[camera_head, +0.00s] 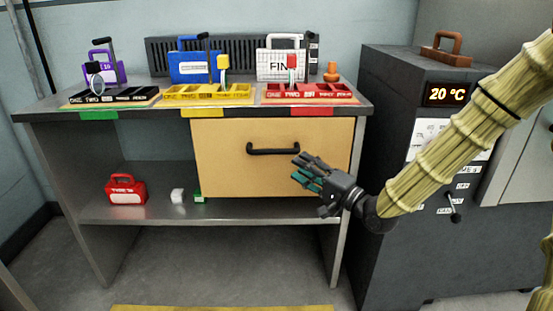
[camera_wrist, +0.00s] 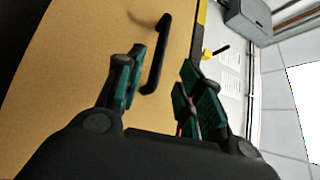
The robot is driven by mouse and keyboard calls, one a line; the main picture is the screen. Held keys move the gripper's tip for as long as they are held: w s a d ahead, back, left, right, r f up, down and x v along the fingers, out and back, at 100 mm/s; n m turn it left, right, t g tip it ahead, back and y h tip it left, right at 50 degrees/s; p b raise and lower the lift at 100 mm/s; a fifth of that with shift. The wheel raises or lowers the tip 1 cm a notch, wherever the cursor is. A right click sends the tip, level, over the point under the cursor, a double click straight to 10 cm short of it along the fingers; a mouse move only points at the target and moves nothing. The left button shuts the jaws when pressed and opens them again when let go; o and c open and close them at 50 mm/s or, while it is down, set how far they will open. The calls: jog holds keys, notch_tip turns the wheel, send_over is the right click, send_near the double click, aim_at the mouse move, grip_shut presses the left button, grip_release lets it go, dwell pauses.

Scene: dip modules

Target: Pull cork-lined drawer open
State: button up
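The drawer (camera_head: 225,170) has a tan, cork-coloured front under the right part of the workbench top. Its front looks flush with the bench, and its inside is hidden. A black bar handle (camera_head: 273,150) runs across its upper middle; in the wrist view the handle (camera_wrist: 158,55) lies just beyond and between my fingers. My gripper (camera_head: 308,172) is at the right of the drawer front, a little below and right of the handle. In the wrist view my gripper (camera_wrist: 158,85) has its teal-padded fingers apart, with nothing between the pads. I see no contact with the handle.
On the grey bench top stand black, yellow and red trays (camera_head: 310,92), with purple, blue and white cases behind. A red case (camera_head: 126,190) and small blocks sit on the lower shelf. A dark cabinet (camera_head: 400,150) reading 20 °C stands close right of the bench.

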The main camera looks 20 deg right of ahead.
aim_at(276, 152)
jog(key=shift+b+x, duration=1.55)
jog(key=shift+x, duration=3.55)
jog(key=shift+a+f, duration=0.1)
grip_shut()
